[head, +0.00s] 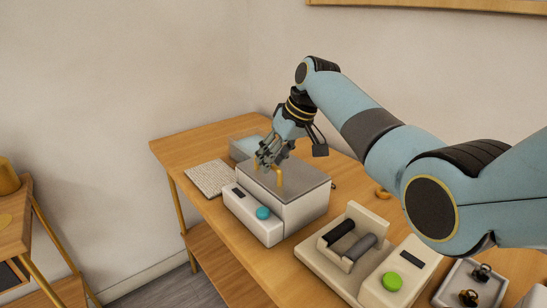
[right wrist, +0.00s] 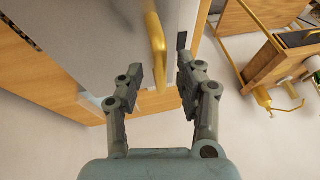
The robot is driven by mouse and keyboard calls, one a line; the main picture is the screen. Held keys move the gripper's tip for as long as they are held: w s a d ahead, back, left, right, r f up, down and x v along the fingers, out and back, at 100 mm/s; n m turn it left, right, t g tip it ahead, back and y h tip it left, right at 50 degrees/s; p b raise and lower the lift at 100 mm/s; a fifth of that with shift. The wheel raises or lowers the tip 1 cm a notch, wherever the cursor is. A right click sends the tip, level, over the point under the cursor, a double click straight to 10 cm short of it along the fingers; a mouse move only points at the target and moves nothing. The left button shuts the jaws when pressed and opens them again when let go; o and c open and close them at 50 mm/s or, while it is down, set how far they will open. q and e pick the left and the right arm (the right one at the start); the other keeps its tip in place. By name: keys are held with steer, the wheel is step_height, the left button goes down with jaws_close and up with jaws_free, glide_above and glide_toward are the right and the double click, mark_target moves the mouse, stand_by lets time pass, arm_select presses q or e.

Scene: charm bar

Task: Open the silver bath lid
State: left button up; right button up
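The silver bath (head: 255,215) is a pale box on the wooden table with a dark display and a teal knob on its front. Its grey lid (head: 302,182) lies flat and closed on top, with a gold handle (head: 280,178) standing up from it. My right gripper (head: 270,155) is just over the lid by the handle. In the right wrist view my right gripper (right wrist: 162,72) is open, and the gold handle (right wrist: 156,45) shows between its fingers; I cannot tell whether they touch it. The grey lid (right wrist: 95,35) fills the upper left there. My left gripper is not in view.
A white perforated mat (head: 209,178) and a translucent tray (head: 245,146) lie left of and behind the bath. A beige roller machine (head: 345,250) with a green knob stands to the right, near a tray of small dark parts (head: 470,285).

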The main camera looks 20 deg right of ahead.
jaws_close()
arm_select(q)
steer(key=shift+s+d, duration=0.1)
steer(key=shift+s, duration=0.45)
arm_select(e)
steer(key=shift+r, duration=0.15)
